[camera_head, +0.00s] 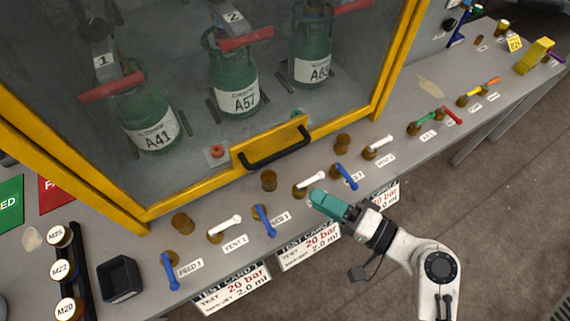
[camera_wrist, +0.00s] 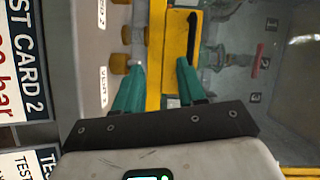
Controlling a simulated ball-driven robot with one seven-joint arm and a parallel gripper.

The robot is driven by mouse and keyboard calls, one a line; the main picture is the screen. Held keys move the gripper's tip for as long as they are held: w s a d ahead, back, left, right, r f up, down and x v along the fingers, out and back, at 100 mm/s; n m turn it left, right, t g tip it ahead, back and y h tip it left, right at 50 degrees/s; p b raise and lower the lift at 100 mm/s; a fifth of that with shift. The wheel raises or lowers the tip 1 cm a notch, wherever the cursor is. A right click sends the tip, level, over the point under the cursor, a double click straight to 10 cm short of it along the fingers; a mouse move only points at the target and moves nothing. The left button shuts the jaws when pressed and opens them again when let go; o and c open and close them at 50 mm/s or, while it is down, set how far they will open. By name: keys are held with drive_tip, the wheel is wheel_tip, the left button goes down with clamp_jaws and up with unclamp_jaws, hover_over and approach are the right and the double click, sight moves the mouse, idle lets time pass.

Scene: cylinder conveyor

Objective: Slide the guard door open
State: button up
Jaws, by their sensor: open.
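The guard door has a yellow frame (camera_head: 397,65) around a clear pane and stands in front of green cylinders in the head view. A black bar handle (camera_head: 275,150) is fixed on the yellow plate at its lower edge. The door looks closed across the cylinders. My gripper (camera_head: 322,200), with teal fingers, is to the right of the handle and nearer the bench front, apart from it. In the wrist view my gripper (camera_wrist: 160,64) is open and empty, with the yellow frame (camera_wrist: 176,50) ahead and the black handle (camera_wrist: 193,42) beyond the right finger.
Green cylinders labelled A41 (camera_head: 150,132), A57 (camera_head: 238,98) and A65 (camera_head: 312,68) stand behind the pane. Brass valves with blue levers (camera_head: 264,220) and white levers (camera_head: 224,229) line the bench before the door. A black box (camera_head: 119,278) sits at lower left.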

sight(280, 152)
drive_tip(key=w+a+r, duration=0.1)
drive_tip(key=w+a, duration=0.1)
drive_tip(key=a, duration=0.1)
drive_tip(key=w+a+r+m+t+y, duration=0.1)
drive_tip(key=w+a+r, duration=0.1)
drive_tip(key=w+a, duration=0.1)
drive_tip(key=w+a+r+m+t+y, duration=0.1)
drive_tip(key=w+a, duration=0.2)
drive_tip(key=shift+a+r+p, duration=0.25)
drive_tip(key=shift+a+p, duration=0.05)
drive_tip(key=shift+a, duration=0.05)
clamp_jaws()
idle(0.4)
